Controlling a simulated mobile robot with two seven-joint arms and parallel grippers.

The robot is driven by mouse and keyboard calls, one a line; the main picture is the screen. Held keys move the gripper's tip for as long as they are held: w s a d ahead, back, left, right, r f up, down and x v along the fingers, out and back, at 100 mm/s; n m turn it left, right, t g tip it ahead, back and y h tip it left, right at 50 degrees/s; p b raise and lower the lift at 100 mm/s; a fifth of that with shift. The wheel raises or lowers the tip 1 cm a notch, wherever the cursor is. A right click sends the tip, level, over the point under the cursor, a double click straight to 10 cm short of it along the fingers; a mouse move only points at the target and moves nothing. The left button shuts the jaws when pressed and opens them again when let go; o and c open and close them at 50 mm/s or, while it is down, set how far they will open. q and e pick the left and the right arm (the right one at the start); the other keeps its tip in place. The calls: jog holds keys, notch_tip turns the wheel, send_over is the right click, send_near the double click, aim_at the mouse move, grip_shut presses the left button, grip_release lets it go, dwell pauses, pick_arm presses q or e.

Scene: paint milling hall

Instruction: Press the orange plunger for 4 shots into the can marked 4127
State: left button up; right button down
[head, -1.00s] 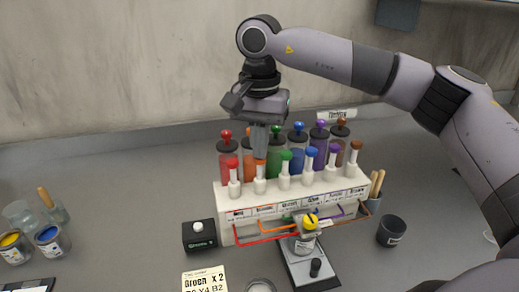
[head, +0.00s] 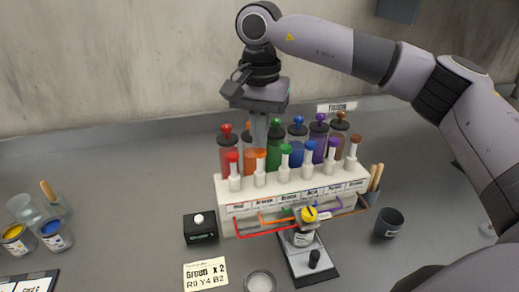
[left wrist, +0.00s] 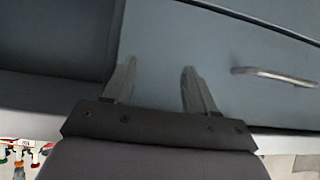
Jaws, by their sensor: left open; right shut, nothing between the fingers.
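The orange plunger (head: 260,158) stands second from left in the front row of the white dispenser (head: 290,192). My right gripper (head: 258,146) is shut and empty, fingers down, just above and behind the orange plunger's knob; I cannot tell whether they touch. My left gripper (left wrist: 160,88) is open and empty in the left wrist view, before a blue-grey cabinet front.
Red (head: 233,160), green (head: 285,152) and other plungers flank the orange one, with coloured canisters behind. A black box with white button (head: 200,228), a note card (head: 206,274) and a dark cup (head: 389,223) are nearby. Paint cans (head: 54,236) stand left.

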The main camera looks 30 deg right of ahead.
jog(key=shift+f+b, duration=1)
jog(key=shift+f, duration=0.65)
jog(key=shift+r, duration=0.2)
jog(key=shift+r+p, duration=1.45)
jog(key=shift+r, duration=0.25)
jog(key=shift+r, duration=2.5)
